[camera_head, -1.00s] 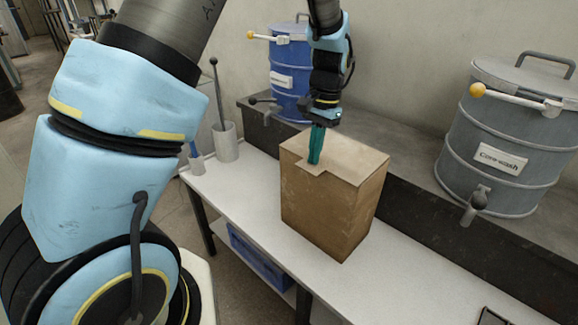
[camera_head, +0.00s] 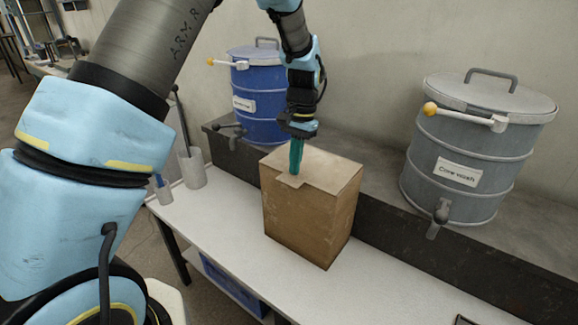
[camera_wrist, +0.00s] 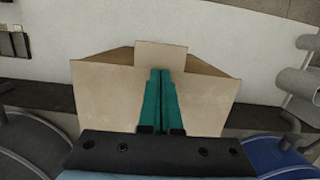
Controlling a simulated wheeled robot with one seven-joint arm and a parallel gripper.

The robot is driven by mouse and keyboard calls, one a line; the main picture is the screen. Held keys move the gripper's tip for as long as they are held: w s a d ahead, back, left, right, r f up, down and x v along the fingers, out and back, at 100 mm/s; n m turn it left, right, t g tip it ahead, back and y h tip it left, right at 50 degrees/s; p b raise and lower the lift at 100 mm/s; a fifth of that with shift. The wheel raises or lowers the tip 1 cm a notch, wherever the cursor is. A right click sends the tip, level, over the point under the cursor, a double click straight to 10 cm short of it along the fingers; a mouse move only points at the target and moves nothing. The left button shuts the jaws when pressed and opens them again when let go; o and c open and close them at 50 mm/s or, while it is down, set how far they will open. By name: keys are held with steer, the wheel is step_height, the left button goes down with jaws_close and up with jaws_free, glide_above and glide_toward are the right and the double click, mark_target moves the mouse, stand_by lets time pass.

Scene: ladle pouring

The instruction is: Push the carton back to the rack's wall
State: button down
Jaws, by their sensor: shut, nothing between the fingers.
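The brown cardboard carton (camera_head: 310,215) stands upright on the white table, close in front of the dark low wall (camera_head: 430,255). Whether its back touches that wall is hidden. My gripper (camera_head: 296,172) points down over the carton's top, its teal fingers together and empty. The tips are by the small top flap at the carton's front edge; I cannot tell whether they touch it. In the wrist view the shut fingers (camera_wrist: 160,74) lie across the carton's tan top (camera_wrist: 205,98), with the flap (camera_wrist: 160,53) just beyond the tips.
A blue drum (camera_head: 262,110) and a grey drum (camera_head: 470,150) with taps stand on the ledge behind. A grey cup (camera_head: 194,170) holding a ladle stands at the table's left end. A blue crate (camera_head: 232,285) is below. The table right of the carton is mostly clear.

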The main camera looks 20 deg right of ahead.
mark_target(315, 156)
steer(key=w+d+b, duration=0.1)
steer(key=w+d, duration=0.1)
steer(key=d, duration=0.1)
steer(key=w+d+b, duration=0.1)
steer(key=d, duration=0.2)
steer(key=w+d+b, duration=0.2)
steer(key=d, duration=0.1)
steer(key=shift+w+f, duration=0.1)
steer(key=shift+w, duration=0.2)
steer(key=shift+w+d, duration=0.3)
steer(key=shift+d, duration=0.3)
steer(key=shift+a, duration=0.1)
